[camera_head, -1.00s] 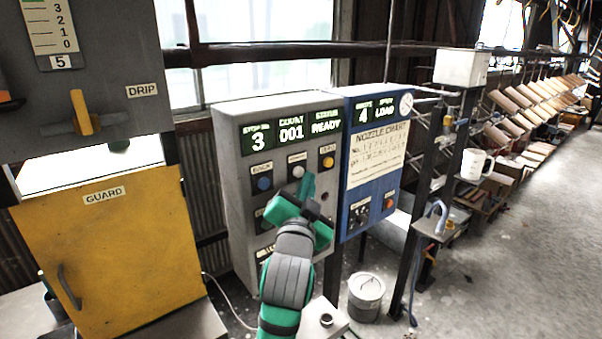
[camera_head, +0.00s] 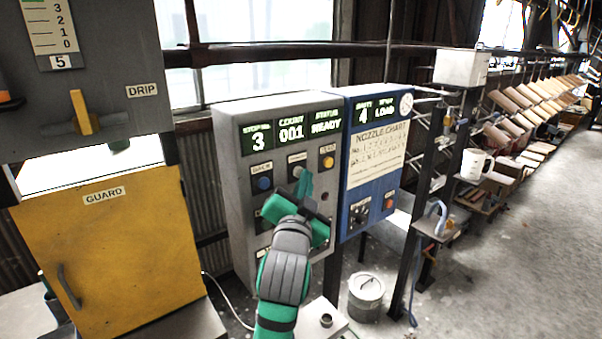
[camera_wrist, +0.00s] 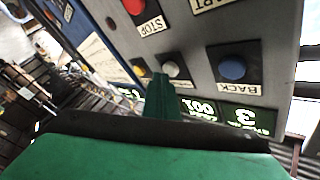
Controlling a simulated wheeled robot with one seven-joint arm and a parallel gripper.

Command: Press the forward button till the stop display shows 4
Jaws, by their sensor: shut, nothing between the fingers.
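The grey control panel (camera_head: 233,170) stands in front of me. Its stop display (camera_head: 257,140) reads 3, beside a count of 001 and a status of READY. The white button (camera_head: 298,171) sits between the blue BACK button (camera_head: 264,183) and a yellow button (camera_head: 327,162); its label is too small to read. My gripper (camera_head: 304,184) is shut and empty, its tip at or just below the white button. In the wrist view the white button (camera_wrist: 171,69) shows right by the fingertips (camera_wrist: 160,85). I cannot tell whether they touch.
A blue panel (camera_head: 350,210) with a nozzle chart adjoins on the right; its display shows 4 and LOAD. A red STOP button (camera_wrist: 134,6) shows in the wrist view. The yellow guard (camera_head: 120,250) stands left. A bucket (camera_head: 366,290) is on the floor.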

